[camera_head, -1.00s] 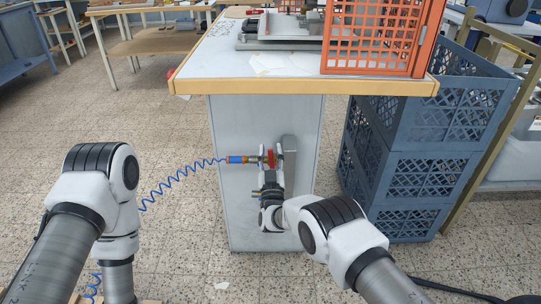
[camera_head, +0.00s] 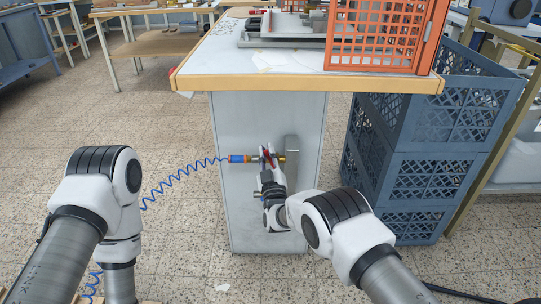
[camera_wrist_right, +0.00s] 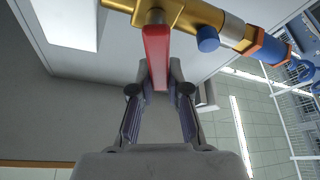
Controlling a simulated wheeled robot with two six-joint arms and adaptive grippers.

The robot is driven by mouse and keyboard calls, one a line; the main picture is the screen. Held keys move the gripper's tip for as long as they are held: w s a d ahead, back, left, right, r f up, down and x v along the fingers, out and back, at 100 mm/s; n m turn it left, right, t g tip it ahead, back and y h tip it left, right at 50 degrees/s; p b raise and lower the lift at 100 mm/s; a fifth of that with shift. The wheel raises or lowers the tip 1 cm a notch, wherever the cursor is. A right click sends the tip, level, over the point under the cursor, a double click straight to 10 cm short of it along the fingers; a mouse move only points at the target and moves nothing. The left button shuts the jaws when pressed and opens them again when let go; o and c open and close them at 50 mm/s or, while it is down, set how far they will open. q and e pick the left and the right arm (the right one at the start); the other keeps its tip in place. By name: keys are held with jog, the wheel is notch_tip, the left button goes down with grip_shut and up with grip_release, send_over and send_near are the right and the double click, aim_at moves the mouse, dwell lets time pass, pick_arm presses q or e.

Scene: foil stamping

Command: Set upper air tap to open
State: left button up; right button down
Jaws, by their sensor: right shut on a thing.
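The brass air tap (camera_head: 281,158) is on the front panel of the bench cabinet, with a blue and orange coupling (camera_head: 238,159) on its left. In the right wrist view, its brass body (camera_wrist_right: 185,12) runs across the top and its red lever (camera_wrist_right: 156,52) stands crosswise to it, reaching down between my fingers. My right gripper (camera_head: 268,166) is shut on the red lever; its fingers also show in the right wrist view (camera_wrist_right: 158,88), one on each side. The fingers partly hide the lever in the head view. My left arm shows at left, its gripper out of view.
A coiled blue hose (camera_head: 181,180) runs left from the coupling. A grey metal block (camera_head: 292,155) is beside the tap on the panel. The bench top (camera_head: 220,55) overhangs above, with an orange crate (camera_head: 378,40) on it. Blue crates (camera_head: 425,165) are stacked at right.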

jog(key=shift+a+f+n+g+y+b, duration=0.15)
jog(key=shift+a+n+y, duration=0.15)
jog(key=shift+n, duration=0.45)
jog(key=shift+a+f+n+g+y+b, duration=0.2)
jog(key=shift+n+y, duration=0.1)
jog(key=shift+n, duration=0.4)
jog(key=shift+a+f+n+g+y+b, duration=0.1)
jog(key=shift+a+n+g+y, duration=0.15)
jog(key=shift+n, duration=0.5)
jog(key=c, duration=1.1)
grip_release()
